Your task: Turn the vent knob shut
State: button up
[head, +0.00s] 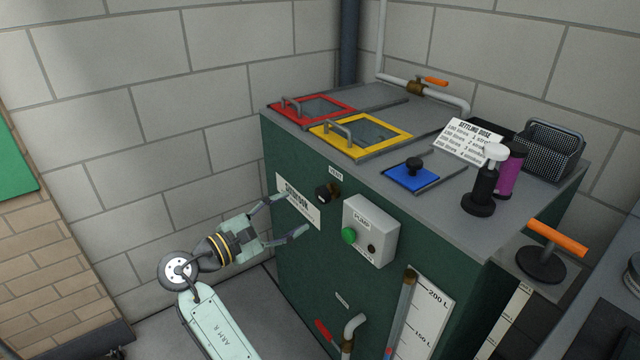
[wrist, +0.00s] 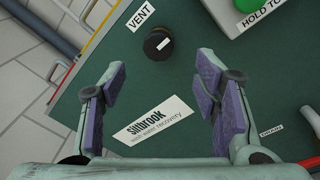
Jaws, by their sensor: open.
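The vent knob (head: 328,193) is a small black knob on the front of the green tank, under the VENT label (head: 336,173). In the wrist view the round knob (wrist: 157,44) has a pale mark on its face and sits beyond the fingertips, between their lines. My gripper (head: 289,215) is open and empty, in front of the tank face, left of and a little below the knob. In the wrist view its purple-padded fingers (wrist: 160,82) stand apart, with the Siltbrook plate (wrist: 153,118) behind them. Nothing touches the knob.
A pump box (head: 370,232) with a green button is right of the knob. Red (head: 341,98) and yellow (head: 401,147) framed hatches, a blue hatch (head: 411,180) and bottles lie on top. A level gauge (head: 428,310) and pipe (head: 352,328) are lower.

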aim_at(319, 197)
jog(key=p+x, duration=0.1)
jog(key=x, duration=0.9)
jog(key=shift+w+a+p, duration=0.1)
jog(key=shift+a+p, duration=0.05)
jog(key=shift+p, duration=0.15)
jog(key=shift+c, duration=0.3)
jog(key=c, duration=1.1)
